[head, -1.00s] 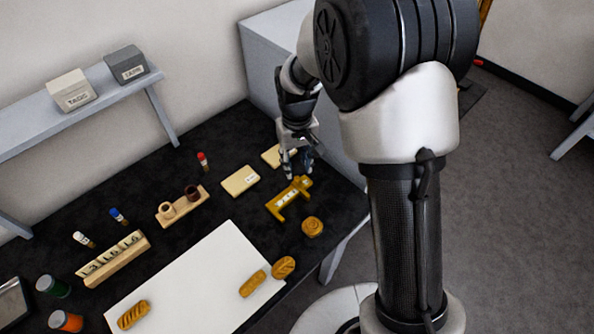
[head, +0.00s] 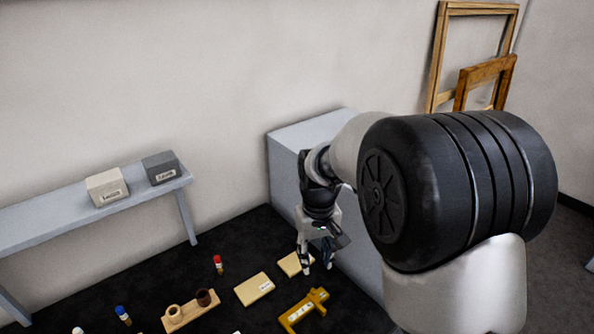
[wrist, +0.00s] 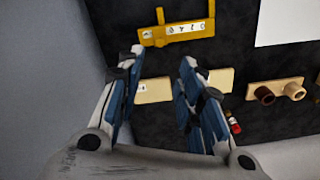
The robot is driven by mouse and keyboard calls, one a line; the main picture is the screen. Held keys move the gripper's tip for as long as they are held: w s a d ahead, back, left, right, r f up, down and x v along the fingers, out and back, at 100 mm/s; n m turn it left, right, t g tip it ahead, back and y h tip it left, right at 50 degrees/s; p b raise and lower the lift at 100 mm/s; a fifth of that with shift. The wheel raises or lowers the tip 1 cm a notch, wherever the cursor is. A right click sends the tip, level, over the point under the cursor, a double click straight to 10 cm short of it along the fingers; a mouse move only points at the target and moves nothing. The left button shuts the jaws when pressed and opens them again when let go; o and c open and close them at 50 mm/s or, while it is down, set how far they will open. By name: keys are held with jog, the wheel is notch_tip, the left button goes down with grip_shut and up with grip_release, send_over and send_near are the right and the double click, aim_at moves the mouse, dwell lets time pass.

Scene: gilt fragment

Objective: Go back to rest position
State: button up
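My gripper (head: 316,268) hangs fingers-down over the right part of the black table, beside the grey box. In the wrist view my gripper (wrist: 163,58) shows its two fingers apart, with nothing between the tips. A small tan block (head: 290,264) lies on the table just left of the fingers in the head view. It also shows between the fingers in the wrist view (wrist: 154,90). The yellow frame-like holder with labels (head: 291,318) lies nearer the camera, apart from the fingers.
A grey box (head: 283,160) stands close behind my gripper. A larger tan block (head: 255,289), a red-capped vial (head: 218,265) and a rack with brown cups (head: 188,313) lie leftward. A shelf (head: 130,199) holds two small boxes. Picture frames (head: 440,55) lean at the wall.

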jog(key=s+d+r+t, duration=0.1)
jog(key=s+d+r, duration=0.1)
jog(key=s+r, duration=0.5)
jog(key=s+d+r+m+t, duration=0.1)
jog(key=s+d+r, duration=0.1)
jog(key=s, duration=0.7)
jog(key=s+d+r+m+t, duration=0.1)
jog(key=s+r, duration=0.3)
jog(key=s, duration=0.5)
jog(key=shift+d+t, duration=0.45)
jog(key=shift+t, duration=0.35)
